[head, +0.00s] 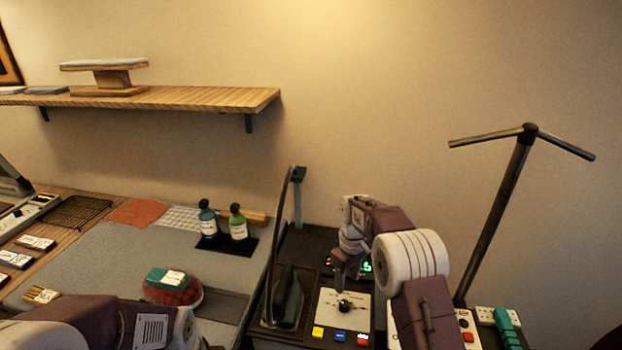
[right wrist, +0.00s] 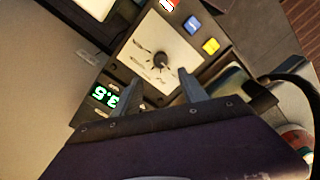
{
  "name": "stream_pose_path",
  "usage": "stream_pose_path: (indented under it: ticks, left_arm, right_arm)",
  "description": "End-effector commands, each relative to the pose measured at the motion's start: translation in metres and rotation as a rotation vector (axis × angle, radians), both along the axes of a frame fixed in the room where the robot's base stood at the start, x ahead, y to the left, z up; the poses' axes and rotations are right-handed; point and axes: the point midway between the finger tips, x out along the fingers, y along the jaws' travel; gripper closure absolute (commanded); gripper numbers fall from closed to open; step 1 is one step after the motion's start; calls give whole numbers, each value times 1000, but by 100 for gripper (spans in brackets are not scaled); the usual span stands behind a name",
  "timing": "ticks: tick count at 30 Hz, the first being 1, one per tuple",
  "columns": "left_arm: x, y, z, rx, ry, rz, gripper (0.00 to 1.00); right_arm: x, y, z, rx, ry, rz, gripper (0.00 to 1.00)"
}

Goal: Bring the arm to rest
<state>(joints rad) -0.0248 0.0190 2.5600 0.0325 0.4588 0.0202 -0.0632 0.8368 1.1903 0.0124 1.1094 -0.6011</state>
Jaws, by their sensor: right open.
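My right arm (head: 415,270) reaches in from the lower right. Its gripper (head: 347,272) hangs above the black control station (head: 318,240). In the right wrist view the two fingers of this gripper (right wrist: 160,88) are apart with nothing between them. The pale dial panel (right wrist: 158,58) with its black knob (right wrist: 160,61) lies beyond the fingertips, and the knob looks clear of them. The same knob shows in the head view (head: 344,304). My left arm (head: 110,325) crosses the lower left corner; its gripper is not visible.
A dark iron (head: 288,298) stands left of the dial, its cord rising along a post (head: 299,195). Two bottles (head: 237,225) and a red pincushion-like dome (head: 173,294) are on the grey table. A tall dark T-shaped stand (head: 497,215) rises at right.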

Motion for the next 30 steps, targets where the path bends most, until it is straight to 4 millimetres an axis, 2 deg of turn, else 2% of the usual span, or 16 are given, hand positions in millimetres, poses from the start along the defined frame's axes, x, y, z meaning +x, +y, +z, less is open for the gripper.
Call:
stream_pose_path:
  ticks: [2, 4, 7, 10, 14, 18, 22, 23, 26, 30]
  left_arm:
    - [0, 0, 0, 0, 0, 0, 50]
    - [0, 0, 0, 0, 0, 0, 50]
    - [0, 0, 0, 0, 0, 0, 50]
    - [0, 0, 0, 0, 0, 0, 50]
    - [0, 0, 0, 0, 0, 0, 50]
    - [0, 0, 0, 0, 0, 0, 50]
    - [0, 0, 0, 0, 0, 0, 50]
    - [0, 0, 0, 0, 0, 0, 50]
    - [0, 0, 0, 0, 0, 0, 50]
    - [0, 0, 0, 0, 0, 0, 50]
  right_arm:
    - [7, -1, 24, 3, -50, -4, 50]
    - [-1, -4, 51, 4, -77, -9, 50]
    - [-37, -9, 73, 6, -76, -25, 50]
    - [-76, -14, 79, 10, -77, -81, 50]
    - [-138, -18, 70, 17, -77, -207, 50]
    - [-208, -22, 42, 23, -68, -383, 50]
    - [-255, -23, 12, 21, -38, -535, 50]
    - [-261, -24, 7, 20, -34, -570, 50]
    - [-250, -24, 6, 42, -87, -666, 50]
    - [-249, -24, 6, 43, -88, -687, 50]
